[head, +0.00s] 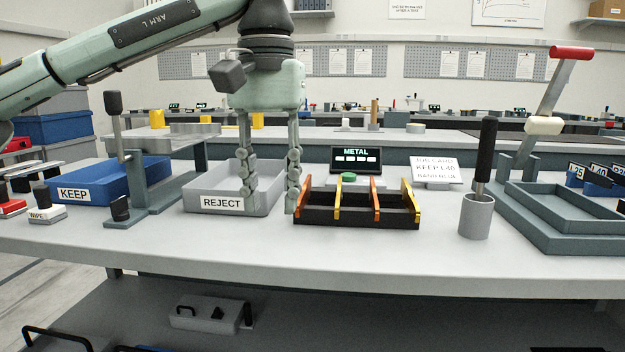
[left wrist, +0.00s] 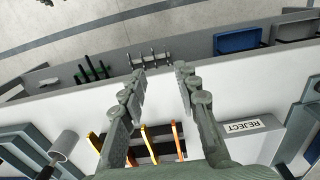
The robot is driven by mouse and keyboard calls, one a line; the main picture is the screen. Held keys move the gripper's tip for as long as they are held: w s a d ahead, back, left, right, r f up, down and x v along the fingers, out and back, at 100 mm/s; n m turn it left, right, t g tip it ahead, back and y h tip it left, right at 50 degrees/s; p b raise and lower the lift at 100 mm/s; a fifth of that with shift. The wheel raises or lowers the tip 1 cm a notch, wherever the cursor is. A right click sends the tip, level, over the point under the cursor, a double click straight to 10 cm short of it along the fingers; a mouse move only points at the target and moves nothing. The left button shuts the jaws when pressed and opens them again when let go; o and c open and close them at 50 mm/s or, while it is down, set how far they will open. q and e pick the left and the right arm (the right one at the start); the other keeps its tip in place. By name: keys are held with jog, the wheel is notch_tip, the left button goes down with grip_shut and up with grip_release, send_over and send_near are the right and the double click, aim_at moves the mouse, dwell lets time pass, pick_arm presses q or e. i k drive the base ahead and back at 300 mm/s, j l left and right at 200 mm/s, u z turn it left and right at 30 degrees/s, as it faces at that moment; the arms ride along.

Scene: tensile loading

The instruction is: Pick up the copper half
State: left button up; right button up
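A black rack (head: 350,216) on the bench holds several upright orange and yellow metal pieces. They include a left piece (head: 303,201), a middle piece (head: 374,199) and a right piece (head: 411,200). Their colours are close, and I cannot tell which is the copper half. My left gripper (head: 269,200) points down, with one finger over the reject tray and the other by the rack's left end. The left wrist view shows its fingers (left wrist: 160,74) apart with nothing between them, and the rack's pieces (left wrist: 148,143) partly behind the fingers. My right gripper is not in view.
The grey REJECT tray (head: 215,190) is behind and left of the gripper. The blue KEEP tray (head: 110,182) stands further left beside a lever stand (head: 150,190). A METAL display (head: 356,160) is behind the rack. A grey cup with a black-handled tool (head: 476,217) stands right. The bench front is clear.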

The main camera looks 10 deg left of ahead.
aim_at(303, 199)
jog(key=i, duration=0.85)
